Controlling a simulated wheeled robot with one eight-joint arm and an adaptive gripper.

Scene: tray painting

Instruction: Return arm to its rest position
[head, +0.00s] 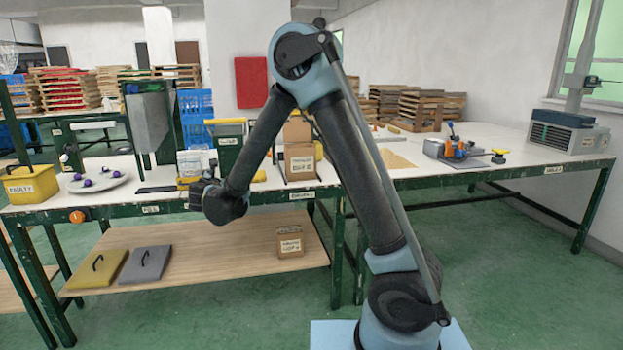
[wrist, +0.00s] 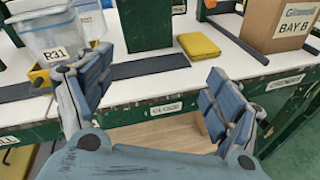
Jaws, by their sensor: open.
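My arm stands in the middle of the head view, bent at the elbow, with its lower end in front of the green workbench (head: 110,205). My gripper (wrist: 160,95) shows in the wrist view with its two padded fingers wide apart and nothing between them. It is in front of the bench's front edge, apart from the things on top. In the head view the fingers are mostly hidden behind the dark wrist (head: 222,203).
The bench top holds a clear bin (wrist: 52,38) marked R31, a folded yellow cloth (wrist: 198,45), a box (wrist: 280,22) marked BAY B, a plate (head: 96,181) with purple items and a yellow box (head: 30,184). A lower wooden shelf (head: 205,255) holds two lids and a carton (head: 290,241).

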